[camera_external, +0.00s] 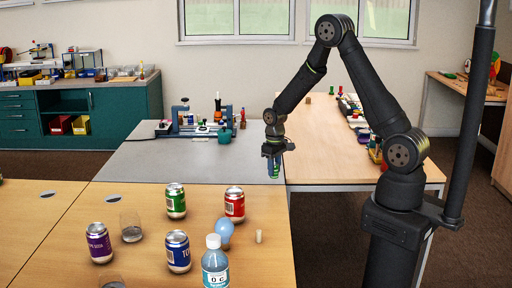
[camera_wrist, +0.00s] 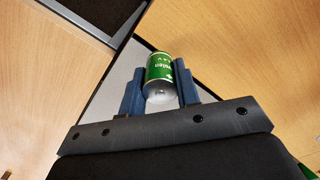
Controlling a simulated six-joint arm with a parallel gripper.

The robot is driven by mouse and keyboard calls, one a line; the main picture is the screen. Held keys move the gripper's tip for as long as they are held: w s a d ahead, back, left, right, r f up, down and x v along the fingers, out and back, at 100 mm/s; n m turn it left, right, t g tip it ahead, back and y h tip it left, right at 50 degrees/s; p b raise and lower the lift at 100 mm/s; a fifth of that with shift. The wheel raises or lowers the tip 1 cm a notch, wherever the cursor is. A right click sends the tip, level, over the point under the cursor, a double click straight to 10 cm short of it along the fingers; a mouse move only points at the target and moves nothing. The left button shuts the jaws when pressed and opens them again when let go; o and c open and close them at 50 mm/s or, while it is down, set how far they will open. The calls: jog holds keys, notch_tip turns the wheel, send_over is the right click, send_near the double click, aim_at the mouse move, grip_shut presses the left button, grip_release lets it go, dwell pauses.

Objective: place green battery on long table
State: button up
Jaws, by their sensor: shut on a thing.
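The green battery (camera_wrist: 160,70) is between the two blue fingers of my gripper (camera_wrist: 160,88) in the wrist view, with its round metal end toward the camera. In the external view my gripper (camera_external: 273,160) points down with the green battery (camera_external: 273,171) held in it, near the corner where the grey table top meets the wooden tops. The long table (camera_external: 320,150) is the wooden one at the right, running back toward the window. The battery appears above the tables, but its exact height is hard to tell.
A grey table (camera_external: 150,163) bears a blue rack (camera_external: 205,120) and a teal pot (camera_external: 224,135). The front wooden table (camera_external: 45,205) holds several cans, glasses, a light blue balloon-like object (camera_external: 224,231) and a bottle (camera_external: 215,265). Small items line the long table's right side; its near left part is clear.

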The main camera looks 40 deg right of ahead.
jog(key=d, duration=0.1)
jog(key=s+d+m, duration=0.1)
jog(key=d, duration=0.1)
jog(key=shift+s+d+f+m, duration=0.25)
jog(key=shift+s+f+m, duration=0.05)
jog(key=w+a+n, duration=0.1)
jog(key=a, duration=0.2)
jog(key=w+a+r+n, duration=0.1)
jog(key=a, duration=0.2)
jog(key=w+a+n, duration=0.1)
jog(key=a+n, duration=0.1)
jog(key=a, duration=0.1)
jog(key=shift+w+a+r, duration=0.3)
jog(key=shift+w, duration=0.05)
jog(key=s+a+r+n, duration=0.1)
jog(key=a+n, duration=0.3)
jog(key=a, duration=0.6)
jog(key=s+a+r+n, duration=0.1)
jog(key=a+r+n, duration=0.2)
jog(key=a, duration=0.8)
jog(key=s+a+r+n, duration=0.1)
jog(key=a+r+n, duration=0.1)
jog(key=a+n, duration=0.4)
jog(key=a, duration=0.4)
jog(key=shift+a+r, duration=0.3)
jog(key=shift+a, duration=0.05)
